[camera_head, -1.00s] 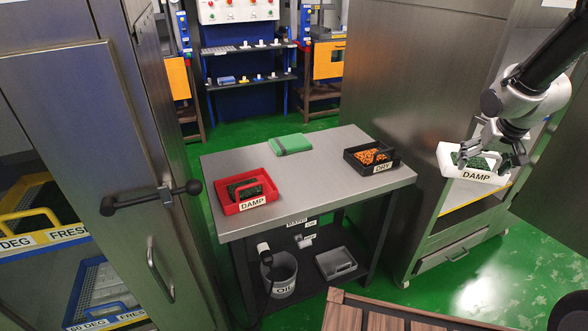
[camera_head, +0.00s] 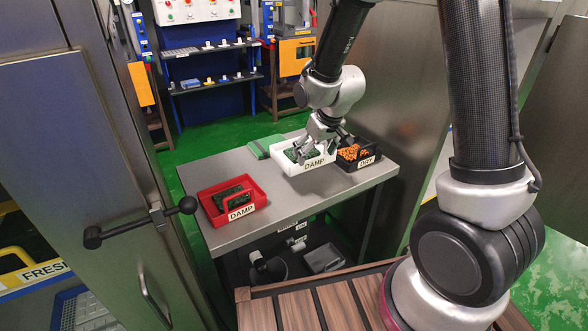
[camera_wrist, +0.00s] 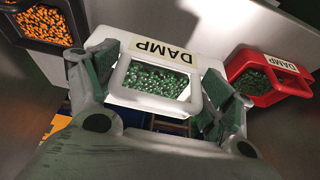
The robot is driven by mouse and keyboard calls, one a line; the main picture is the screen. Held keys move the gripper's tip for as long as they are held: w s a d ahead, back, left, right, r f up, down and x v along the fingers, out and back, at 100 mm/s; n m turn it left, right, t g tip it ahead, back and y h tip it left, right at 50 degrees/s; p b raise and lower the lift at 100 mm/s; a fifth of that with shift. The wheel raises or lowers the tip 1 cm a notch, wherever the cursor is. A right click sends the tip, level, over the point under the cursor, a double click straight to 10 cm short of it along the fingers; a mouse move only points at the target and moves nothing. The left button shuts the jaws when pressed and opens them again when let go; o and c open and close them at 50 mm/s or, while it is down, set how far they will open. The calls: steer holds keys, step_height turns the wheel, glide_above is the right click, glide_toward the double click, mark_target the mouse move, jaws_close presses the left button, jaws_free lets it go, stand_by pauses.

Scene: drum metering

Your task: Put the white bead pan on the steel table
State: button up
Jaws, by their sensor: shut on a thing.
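The white bead pan (camera_head: 300,160), labelled DAMP and holding green beads, is in my gripper (camera_head: 318,148) over the back right part of the steel table (camera_head: 290,200). In the wrist view the white pan (camera_wrist: 186,62) fills the middle, with my gripper (camera_wrist: 155,95) shut on its handle frame, one finger on each side. The pan appears level. I cannot tell whether its underside touches the table top or hangs just above it.
A black DRY pan (camera_head: 375,160) of orange beads stands close on the right. A red DAMP pan (camera_head: 215,189) with green contents stands at the left. A green folded item (camera_head: 262,146) lies behind the white pan. The table's front middle is clear.

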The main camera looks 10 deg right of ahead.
mark_target(311, 169)
steer(key=f, duration=0.2)
steer(key=a+f, duration=0.1)
steer(key=shift+w+f, duration=0.1)
steer(key=shift+w, duration=0.15)
steer(key=shift+f, duration=2.35)
steer(key=shift+f, duration=0.1)
steer(key=o, duration=1.7)
